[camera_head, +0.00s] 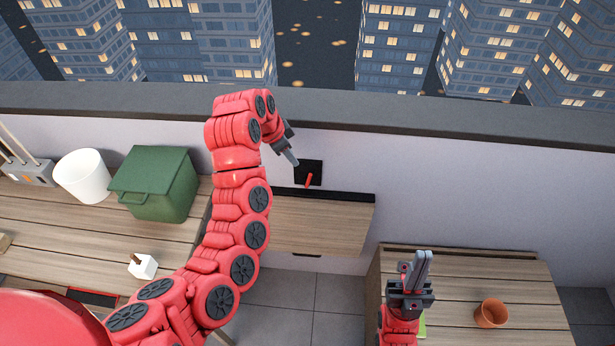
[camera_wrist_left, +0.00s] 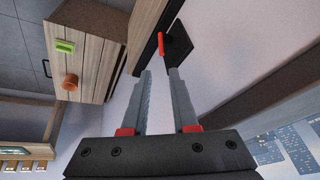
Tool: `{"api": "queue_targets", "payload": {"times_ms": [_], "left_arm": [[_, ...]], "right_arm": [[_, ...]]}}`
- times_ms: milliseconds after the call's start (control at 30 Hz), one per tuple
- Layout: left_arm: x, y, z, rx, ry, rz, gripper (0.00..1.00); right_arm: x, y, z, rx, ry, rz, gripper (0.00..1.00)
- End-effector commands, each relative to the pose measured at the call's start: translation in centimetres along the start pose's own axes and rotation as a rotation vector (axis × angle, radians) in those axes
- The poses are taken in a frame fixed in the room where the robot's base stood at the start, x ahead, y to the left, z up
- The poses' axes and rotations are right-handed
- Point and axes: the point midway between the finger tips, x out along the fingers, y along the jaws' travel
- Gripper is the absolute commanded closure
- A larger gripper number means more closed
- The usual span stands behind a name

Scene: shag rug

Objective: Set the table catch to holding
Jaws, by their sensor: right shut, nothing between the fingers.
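The table catch is a black plate (camera_head: 315,168) on the wall with a red lever (camera_head: 309,180), just above a wooden wall table (camera_head: 320,228). The lever points down and slightly left in the head view. In the left wrist view the lever (camera_wrist_left: 161,43) and plate (camera_wrist_left: 180,46) lie just beyond the fingertips. My left gripper (camera_head: 294,161) is at the plate's left side; its fingers (camera_wrist_left: 160,73) are apart with nothing between them. Whether a fingertip touches the plate is unclear. My right gripper (camera_head: 425,254) is shut and empty, pointing up over the right cabinet.
A green lidded box (camera_head: 155,184), a white bin (camera_head: 82,176) and a white block (camera_head: 143,266) are on the left counter. An orange cup (camera_head: 491,313) stands on the right cabinet (camera_head: 462,268). A dark-topped wall (camera_head: 480,145) runs along the back.

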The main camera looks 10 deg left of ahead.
Motion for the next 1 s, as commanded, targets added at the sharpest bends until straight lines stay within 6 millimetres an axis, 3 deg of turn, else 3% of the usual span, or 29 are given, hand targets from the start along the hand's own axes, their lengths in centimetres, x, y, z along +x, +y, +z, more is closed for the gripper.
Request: {"api": "queue_targets", "payload": {"times_ms": [267,367,600,1000], "left_arm": [[4.4,0.0,0.2,0.003,-0.002,-0.005,0.73],[5.8,0.0,0.0,0.0,-0.005,0.003,0.73],[10.2,-0.1,-0.1,0.001,-0.002,-0.001,0.73],[14.6,-0.2,-0.1,0.004,-0.001,-0.004,0.73]], "right_arm": [[-3.3,-0.2,0.6,0.0,0.0,0.0,1.0],[-1.9,-0.1,0.3,0.0,0.0,0.0,1.0],[-0.7,0.0,0.1,0.0,0.0,0.0,1.0],[0.2,0.0,0.0,0.0,0.0,0.0,1.0]]}}
